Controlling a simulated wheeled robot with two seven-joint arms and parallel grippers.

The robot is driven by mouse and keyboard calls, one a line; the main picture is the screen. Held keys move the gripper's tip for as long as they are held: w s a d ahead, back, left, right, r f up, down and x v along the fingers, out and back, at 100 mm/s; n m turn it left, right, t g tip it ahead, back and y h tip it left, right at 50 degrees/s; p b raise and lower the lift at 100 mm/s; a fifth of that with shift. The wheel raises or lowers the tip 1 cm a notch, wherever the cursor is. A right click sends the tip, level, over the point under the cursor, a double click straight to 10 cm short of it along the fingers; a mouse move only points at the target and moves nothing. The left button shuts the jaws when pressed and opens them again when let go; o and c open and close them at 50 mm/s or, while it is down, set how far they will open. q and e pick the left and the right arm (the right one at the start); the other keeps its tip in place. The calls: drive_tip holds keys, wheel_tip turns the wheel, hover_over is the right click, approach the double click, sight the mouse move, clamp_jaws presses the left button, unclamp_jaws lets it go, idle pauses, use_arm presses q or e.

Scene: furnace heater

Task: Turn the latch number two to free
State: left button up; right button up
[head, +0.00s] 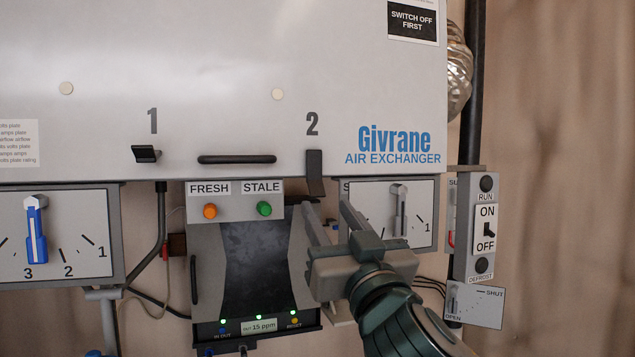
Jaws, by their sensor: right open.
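Latch number two (314,172) is a dark tab under the printed 2 on the white front panel (220,95). It hangs upright, with its lower end reaching past the panel's bottom edge. Latch number one (146,153), under the printed 1, looks shorter and lies more sideways. My right gripper (327,208) is open, with its two fingers pointing up just below latch two. The left finger is close under the latch and the right finger is to its right. I cannot tell whether either touches it. My left gripper is not in view.
A black bar handle (237,159) sits between the latches. Below are orange (210,211) and green (264,208) buttons, a left dial (36,230) and a right dial (400,210), partly behind my gripper. An on/off switch box (487,229) stands at right.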

sight(319, 195)
drive_tip(key=p+x, duration=0.2)
drive_tip(key=x, duration=0.3)
drive_tip(key=shift+w+a+r, duration=0.1)
drive_tip(key=shift+w+r, duration=0.05)
drive_tip(key=shift+r, duration=0.1)
drive_tip(key=shift+w+a+r+p, duration=0.1)
drive_tip(key=shift+w+p, duration=0.05)
drive_tip(key=shift+w, duration=0.2)
drive_tip(key=shift+w+a+r+p, duration=0.1)
drive_tip(key=shift+w+p, duration=0.05)
drive_tip(key=shift+w, duration=0.15)
clamp_jaws()
